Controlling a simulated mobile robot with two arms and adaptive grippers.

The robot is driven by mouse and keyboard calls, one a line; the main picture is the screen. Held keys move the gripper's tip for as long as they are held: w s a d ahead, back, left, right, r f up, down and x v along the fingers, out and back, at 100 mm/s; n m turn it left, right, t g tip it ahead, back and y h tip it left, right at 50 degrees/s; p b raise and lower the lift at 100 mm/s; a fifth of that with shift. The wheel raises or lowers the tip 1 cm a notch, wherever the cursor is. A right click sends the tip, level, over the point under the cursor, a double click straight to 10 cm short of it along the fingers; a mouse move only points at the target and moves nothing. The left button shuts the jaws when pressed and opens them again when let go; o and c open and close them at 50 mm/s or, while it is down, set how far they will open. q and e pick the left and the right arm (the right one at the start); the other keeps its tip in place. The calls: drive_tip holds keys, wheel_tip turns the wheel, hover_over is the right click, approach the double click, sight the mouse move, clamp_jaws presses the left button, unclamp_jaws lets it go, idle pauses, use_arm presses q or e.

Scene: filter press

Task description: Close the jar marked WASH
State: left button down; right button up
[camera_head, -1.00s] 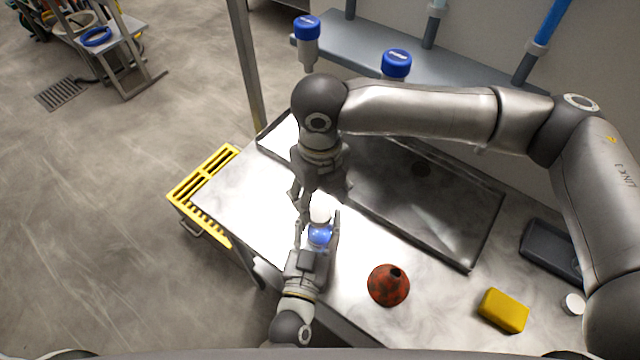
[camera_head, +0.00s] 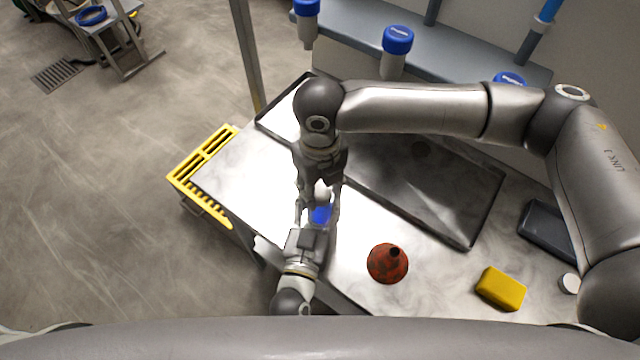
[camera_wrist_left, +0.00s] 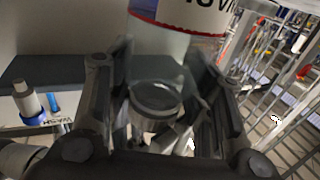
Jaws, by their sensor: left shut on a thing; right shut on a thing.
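The jar (camera_head: 322,214) shows in the head view as a small blue patch between the fingers of my left gripper (camera_head: 316,222), which is shut on it. A round clear and grey part (camera_wrist_left: 156,98) lies below the label between the fingers. My right gripper (camera_head: 318,196) is directly above the jar in the head view, shut on a small pale piece, seemingly the lid. Whether that piece touches the jar is hidden.
A sunken basin (camera_head: 455,215) is behind. Blue-capped containers (camera_head: 397,45) hang along the back shelf (camera_head: 350,42). A yellow rack (camera_head: 205,150) is at left.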

drive_tip(key=o, duration=1)
drive_tip(key=shift+r, duration=0.1)
drive_tip(key=shift+r, duration=2.15)
drive_tip(key=o, duration=0.6)
drive_tip(key=shift+c, duration=0.2)
wheel_tip(320, 180, up, 12)
